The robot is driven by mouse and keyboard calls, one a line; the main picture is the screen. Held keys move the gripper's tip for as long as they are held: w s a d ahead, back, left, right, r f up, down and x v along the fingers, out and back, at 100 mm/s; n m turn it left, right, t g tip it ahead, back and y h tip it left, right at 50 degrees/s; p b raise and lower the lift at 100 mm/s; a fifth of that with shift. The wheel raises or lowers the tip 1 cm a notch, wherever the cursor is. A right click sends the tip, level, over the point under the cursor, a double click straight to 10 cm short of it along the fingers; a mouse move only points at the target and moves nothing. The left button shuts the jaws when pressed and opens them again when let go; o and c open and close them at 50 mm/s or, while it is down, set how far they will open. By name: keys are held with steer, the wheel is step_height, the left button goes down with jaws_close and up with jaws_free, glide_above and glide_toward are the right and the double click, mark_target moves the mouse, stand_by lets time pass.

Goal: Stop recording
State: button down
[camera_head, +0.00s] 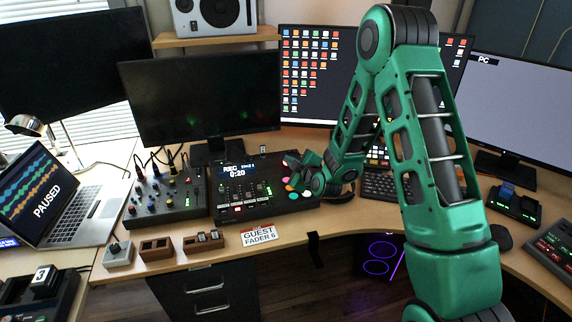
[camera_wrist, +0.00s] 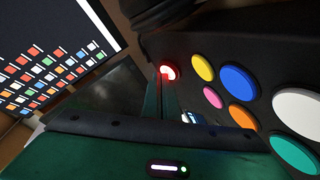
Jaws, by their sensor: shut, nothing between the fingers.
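The recording console (camera_head: 226,202) sits on the desk left of my arm, with faders, small buttons and a screen (camera_head: 233,172) reading "REC 0:20". Coloured round pads sit at its right end. My gripper (camera_head: 291,162) is shut and empty over that right end, and its fingers hide part of the console. In the wrist view, my gripper (camera_wrist: 167,84) points at a small glowing red button (camera_wrist: 168,72) at its tips. I cannot tell whether the tips touch it. Yellow (camera_wrist: 202,67), blue (camera_wrist: 240,82), pink and orange pads lie right of the button.
A mixer (camera_head: 165,196) with cables stands left of the console; a laptop (camera_head: 60,200) showing "PAUSED" is further left. A keyboard (camera_head: 384,187) lies behind my arm. Monitors (camera_head: 200,97) line the back. A "GUEST FADER 6" card (camera_head: 259,235) sits at the desk's front edge.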

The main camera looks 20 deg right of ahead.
stand_by(0.5)
steer(key=shift+s+r, duration=0.15)
steer(key=shift+r, duration=0.2)
steer(key=shift+r, duration=0.1)
steer(key=s+r, duration=0.2)
steer(key=r, duration=0.3)
steer(key=shift+s, duration=0.4)
stand_by(0.6)
